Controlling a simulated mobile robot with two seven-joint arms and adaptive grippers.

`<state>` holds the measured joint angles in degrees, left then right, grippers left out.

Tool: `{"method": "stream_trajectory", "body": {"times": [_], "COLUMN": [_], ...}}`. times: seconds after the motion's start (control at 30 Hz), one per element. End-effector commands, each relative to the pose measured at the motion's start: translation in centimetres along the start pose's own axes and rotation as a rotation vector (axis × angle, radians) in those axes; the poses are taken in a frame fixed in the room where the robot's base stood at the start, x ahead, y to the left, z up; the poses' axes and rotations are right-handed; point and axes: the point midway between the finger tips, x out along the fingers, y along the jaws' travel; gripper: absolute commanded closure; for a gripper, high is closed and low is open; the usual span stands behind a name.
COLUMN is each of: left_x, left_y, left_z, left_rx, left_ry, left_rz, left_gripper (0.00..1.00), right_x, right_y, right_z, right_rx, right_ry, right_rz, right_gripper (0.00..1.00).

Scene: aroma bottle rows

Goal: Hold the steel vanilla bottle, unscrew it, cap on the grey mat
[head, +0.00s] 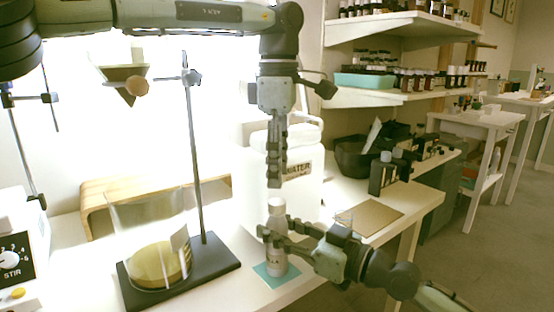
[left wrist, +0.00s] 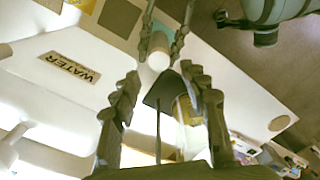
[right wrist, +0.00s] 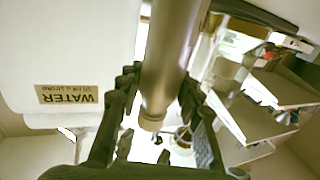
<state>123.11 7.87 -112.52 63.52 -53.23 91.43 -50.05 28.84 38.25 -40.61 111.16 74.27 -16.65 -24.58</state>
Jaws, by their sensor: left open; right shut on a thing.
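The steel bottle (head: 277,262) is upright over a teal mat (head: 288,278), with its pale cap (head: 277,204) on top. Whether its base touches the mat is hard to tell. My right gripper (head: 272,233) is shut around the bottle's body from the right; the bottle also fills the middle of the right wrist view (right wrist: 172,60). My left gripper (head: 275,184) points down just above the cap, open and empty. In the left wrist view its fingers are apart, with the bottle top (left wrist: 159,60) beyond them. A flat grey-brown mat (head: 369,217) lies bare to the right.
A stand with a black base (head: 215,268) and upright rod is left of the bottle. A white WATER container (head: 305,190) stands behind it. Dark bottles (head: 377,178) stand behind the grey-brown mat. Shelves (head: 400,97) with bottles hang at the back right.

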Motion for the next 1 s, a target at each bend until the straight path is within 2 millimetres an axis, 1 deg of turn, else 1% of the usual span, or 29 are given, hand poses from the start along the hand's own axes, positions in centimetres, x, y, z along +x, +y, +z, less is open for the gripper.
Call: {"method": "stream_trajectory", "body": {"times": [0.1, 0.2, 0.37, 0.47, 0.8, 1.0], "left_x": [-1.0, -1.5, -1.6, -0.7, 4.4, 5.9], "left_y": [0.0, 0.1, 0.1, 0.1, 0.1, 0.1], "left_z": [-0.1, -0.1, -0.2, -0.2, -0.1, -0.1], "left_rx": [0.173, 0.287, 0.378, 0.390, 0.388, 0.388], "left_ry": [0.003, 0.001, -0.001, 0.000, -0.001, -0.002], "left_rz": [0.004, 0.007, 0.009, 0.008, 0.006, 0.008], "left_gripper": [0.55, 0.55, 0.55, 0.55, 0.55, 0.55], "right_x": [0.0, 0.0, 0.0, 0.0, 0.0, 0.0], "right_y": [0.0, 0.0, 0.0, 0.0, 0.0, 0.0], "right_z": [0.1, 0.1, 0.1, 0.1, 0.0, 0.0], "right_rx": [0.001, 0.001, 0.001, 0.001, 0.001, 0.001], "right_ry": [-0.001, -0.001, -0.001, -0.001, -0.001, -0.001], "right_rz": [0.000, 0.000, 0.000, 0.000, 0.000, 0.000], "right_gripper": [1.00, 1.00, 1.00, 1.00, 1.00, 1.00]}}
